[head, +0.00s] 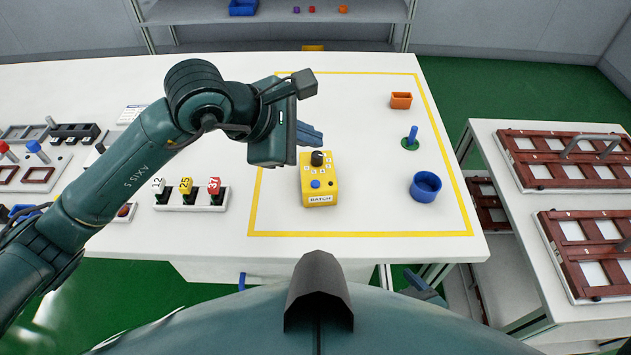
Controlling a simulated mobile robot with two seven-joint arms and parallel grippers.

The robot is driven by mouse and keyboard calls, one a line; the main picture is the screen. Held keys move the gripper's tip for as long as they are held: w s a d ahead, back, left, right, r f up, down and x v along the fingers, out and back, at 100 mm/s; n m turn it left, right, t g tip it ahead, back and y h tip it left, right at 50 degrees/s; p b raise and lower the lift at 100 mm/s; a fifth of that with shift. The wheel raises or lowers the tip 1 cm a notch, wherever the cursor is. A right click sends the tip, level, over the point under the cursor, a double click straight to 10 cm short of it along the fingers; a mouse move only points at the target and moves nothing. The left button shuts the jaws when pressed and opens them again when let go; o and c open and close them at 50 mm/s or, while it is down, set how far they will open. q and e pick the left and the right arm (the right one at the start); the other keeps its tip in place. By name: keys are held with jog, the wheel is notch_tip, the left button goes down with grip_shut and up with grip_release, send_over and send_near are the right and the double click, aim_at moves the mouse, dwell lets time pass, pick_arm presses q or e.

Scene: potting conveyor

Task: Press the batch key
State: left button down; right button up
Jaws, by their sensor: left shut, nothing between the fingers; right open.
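A yellow control box (318,197) labelled BATCH on its front stands on the white table, inside the yellow outline. Its top has a round blue button (315,184) at the front left, a small pale spot beside it, and a black knob (317,158) with number marks at the back. Which part is the batch key is not marked apart from the front label. My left gripper (311,134) is shut and empty above and behind the box, apart from it. My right gripper (426,288) is open, low in front of the table edge, mostly hidden by my body.
An orange bin (401,100), a blue peg on a green base (411,138) and a blue cup (425,187) stand right of the box. A rack with numbered tags 12, 25 and 37 (192,197) is left. A side table (505,205) holds brown frames.

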aim_at(315, 184)
pick_arm(q)
notch_tip(315, 184, down, 7)
jog(key=b, duration=0.4)
jog(key=shift+f, duration=0.15)
jog(key=shift+f+b, duration=0.2)
jog(key=shift+b, duration=0.2)
pick_arm(e)
jog(key=shift+w+a+f+m+t, duration=0.15)
jog(key=shift+w+f+m, duration=0.05)
jog(key=shift+f, duration=0.3)
jog(key=shift+w+a+f+m+t, duration=0.15)
jog(key=shift+f+m, duration=0.05)
jog(key=shift+f, duration=0.3)
jog(key=shift+s+a+f, duration=0.1)
jog(key=shift+f, duration=0.05)
jog(key=shift+f, duration=0.1)
pick_arm(q)
jog(key=shift+f+b, duration=0.4)
jog(key=shift+b, duration=0.2)
pick_arm(e)
jog(key=shift+f, duration=0.6)
